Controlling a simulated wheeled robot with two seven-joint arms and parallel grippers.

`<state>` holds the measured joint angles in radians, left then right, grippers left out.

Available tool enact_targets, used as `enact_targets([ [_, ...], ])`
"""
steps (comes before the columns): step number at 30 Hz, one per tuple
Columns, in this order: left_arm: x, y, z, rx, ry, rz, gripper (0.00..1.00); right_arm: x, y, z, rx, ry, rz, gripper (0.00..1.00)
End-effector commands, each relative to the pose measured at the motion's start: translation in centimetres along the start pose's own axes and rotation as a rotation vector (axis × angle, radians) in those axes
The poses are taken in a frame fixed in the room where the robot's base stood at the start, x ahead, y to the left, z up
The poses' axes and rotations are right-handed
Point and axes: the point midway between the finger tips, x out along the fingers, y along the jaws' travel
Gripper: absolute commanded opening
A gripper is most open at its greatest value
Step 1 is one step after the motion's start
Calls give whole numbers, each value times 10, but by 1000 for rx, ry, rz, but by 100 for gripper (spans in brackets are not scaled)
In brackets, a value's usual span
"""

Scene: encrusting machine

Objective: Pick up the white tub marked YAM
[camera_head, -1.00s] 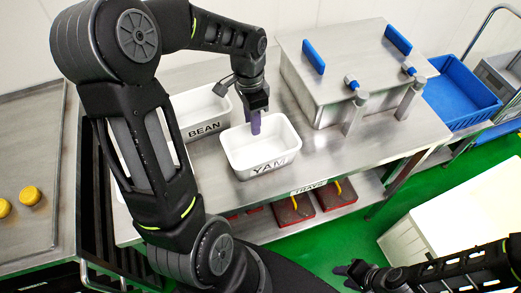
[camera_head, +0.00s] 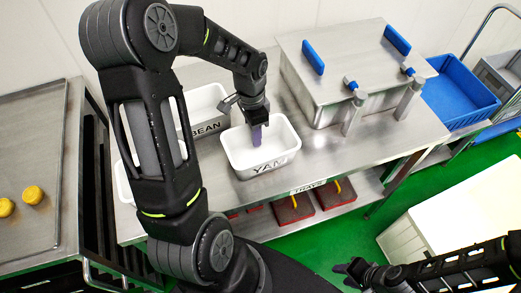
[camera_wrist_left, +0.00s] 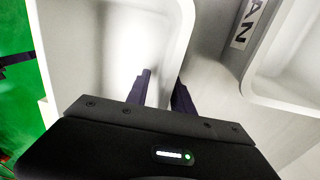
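The white tub marked YAM (camera_head: 267,167) stands upright on the steel table, its label facing me. My left gripper (camera_head: 256,137) points down at the tub's far side, with one purple finger showing inside it. In the left wrist view my left gripper (camera_wrist_left: 162,88) has its fingers apart, one inside the tub (camera_wrist_left: 125,45) and one beyond its wall, with the rim between them. A small gap seems to remain at the inner finger. My right gripper (camera_head: 350,270) is low at the lower right, away from the table; its finger opening is unclear.
A white tub marked BEAN (camera_head: 208,127) stands close behind left on the table (camera_head: 330,150). Another white tub is partly hidden by my left arm. A steel machine (camera_head: 345,75) with blue handles stands right. A blue crate (camera_head: 455,90) lies farther right.

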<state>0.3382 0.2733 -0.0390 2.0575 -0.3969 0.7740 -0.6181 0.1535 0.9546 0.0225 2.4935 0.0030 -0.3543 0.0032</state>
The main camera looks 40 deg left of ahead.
Motion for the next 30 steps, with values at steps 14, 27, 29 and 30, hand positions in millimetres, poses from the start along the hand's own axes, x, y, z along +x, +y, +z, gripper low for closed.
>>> enact_targets([
  [14, 0, 0, 0, 0, 0, 0, 12, 0, 0, 0, 0, 0, 0, 36],
  [27, 0, 0, 0, 0, 0, 0, 0, 0, 0, 0, 0, 0, 0, 36],
  [29, 0, 0, 0, 0, 0, 0, 0, 0, 0, 0, 0, 0, 0, 36],
  [30, 0, 0, 0, 0, 0, 0, 0, 0, 0, 0, 0, 0, 0, 36],
])
